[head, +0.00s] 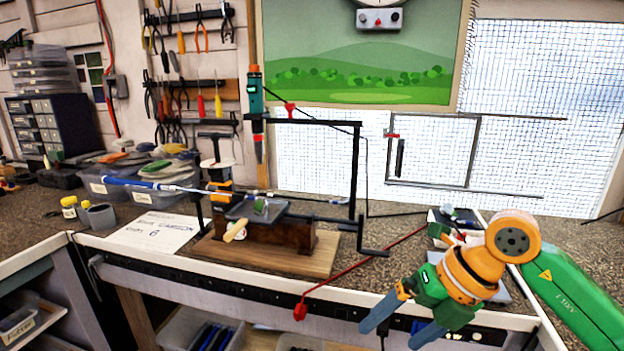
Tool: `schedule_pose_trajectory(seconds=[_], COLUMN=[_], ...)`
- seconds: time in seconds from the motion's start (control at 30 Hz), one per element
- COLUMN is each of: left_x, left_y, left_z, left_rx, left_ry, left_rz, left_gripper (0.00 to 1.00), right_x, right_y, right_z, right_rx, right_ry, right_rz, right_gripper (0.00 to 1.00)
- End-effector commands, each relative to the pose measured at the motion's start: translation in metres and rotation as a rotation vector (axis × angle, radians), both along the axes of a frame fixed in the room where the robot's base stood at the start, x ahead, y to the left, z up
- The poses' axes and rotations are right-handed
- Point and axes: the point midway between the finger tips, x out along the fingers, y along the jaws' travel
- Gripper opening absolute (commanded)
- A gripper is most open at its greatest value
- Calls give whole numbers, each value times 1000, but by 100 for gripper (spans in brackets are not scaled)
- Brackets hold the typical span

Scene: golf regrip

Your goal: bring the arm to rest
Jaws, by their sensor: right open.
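My right arm, orange and green, comes in from the lower right in the head view. Its right gripper (405,325) hangs in front of the bench edge with its two blue-grey fingers apart and nothing between them. My left gripper does not show. A golf club shaft with a blue grip (135,184) lies level across a dark vise (262,212) on a wooden base (265,254). The right gripper is to the right of the vise and nearer to me, apart from it.
The bench (385,268) runs across the view. A black frame (355,175) stands behind the vise. A paper sheet (150,236) and small cups (100,216) lie left. Bins sit below the bench.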

Motion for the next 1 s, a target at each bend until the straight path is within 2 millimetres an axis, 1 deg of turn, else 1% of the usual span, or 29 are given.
schedule_pose_trajectory(seconds=[0.03, 0.07, 0.1, 0.17, 0.2, 0.23, 0.27, 0.3, 0.33, 0.37, 0.4, 0.47, 0.5, 0.53, 0.57, 0.6, 0.67, 0.7, 0.77, 0.8, 0.87, 0.9, 0.97, 1.0], left_x=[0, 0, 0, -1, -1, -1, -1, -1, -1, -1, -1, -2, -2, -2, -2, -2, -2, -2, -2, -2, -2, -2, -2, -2], left_y=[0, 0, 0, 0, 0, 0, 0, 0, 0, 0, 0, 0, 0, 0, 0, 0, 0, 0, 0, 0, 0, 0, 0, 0], left_z=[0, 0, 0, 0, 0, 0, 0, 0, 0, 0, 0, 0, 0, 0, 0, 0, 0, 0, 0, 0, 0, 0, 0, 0], left_rx=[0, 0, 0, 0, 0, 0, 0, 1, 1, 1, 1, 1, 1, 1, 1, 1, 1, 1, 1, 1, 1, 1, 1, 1], left_ry=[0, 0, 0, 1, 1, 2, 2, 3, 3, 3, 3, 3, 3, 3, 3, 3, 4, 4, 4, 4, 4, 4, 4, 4], left_rz=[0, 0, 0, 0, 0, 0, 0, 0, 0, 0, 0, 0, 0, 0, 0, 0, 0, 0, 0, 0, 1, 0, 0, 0], left_gripper=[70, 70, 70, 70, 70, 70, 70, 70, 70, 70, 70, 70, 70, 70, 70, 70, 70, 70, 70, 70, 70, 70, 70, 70], right_x=[0, 0, 1, 6, 15, 25, 39, 61, 77, 88, 97, 100, 97, 92, 85, 72, 48, 28, -6, -32, -73, -103, -150, -181], right_y=[19, 32, 50, 80, 96, 104, 108, 103, 94, 83, 67, 44, 31, 20, 11, -1, -17, -27, -39, -46, -54, -58, -63, -64], right_z=[-8, -11, -15, -18, -20, -24, -30, -50, -69, -90, -120, -167, -199, -223, -246, -278, -322, -350, -389, -413, -445, -465, -489, -502], right_rx=[99, 175, 292, 524, 699, 840, 982, 1166, 1267, 1333, 1387, 1424, 1427, 1421, 1409, 1381, 1325, 1278, 1195, 1130, 1024, 945, 822, 737], right_ry=[38, 61, 94, 154, 195, 226, 256, 296, 318, 331, 346, 365, 380, 389, 399, 413, 433, 449, 473, 489, 514, 533, 563, 583], right_rz=[26, 40, 51, 36, -11, -75, -169, -351, -499, -633, -796, -1025, -1168, -1272, -1368, -1497, -1676, -1792, -1953, -2055, -2197, -2288, -2414, -2488], right_gripper=[99, 99, 99, 99, 99, 99, 99, 99, 99, 99, 99, 99, 99, 99, 99, 99, 99, 99, 99, 99, 99, 99, 99, 99])
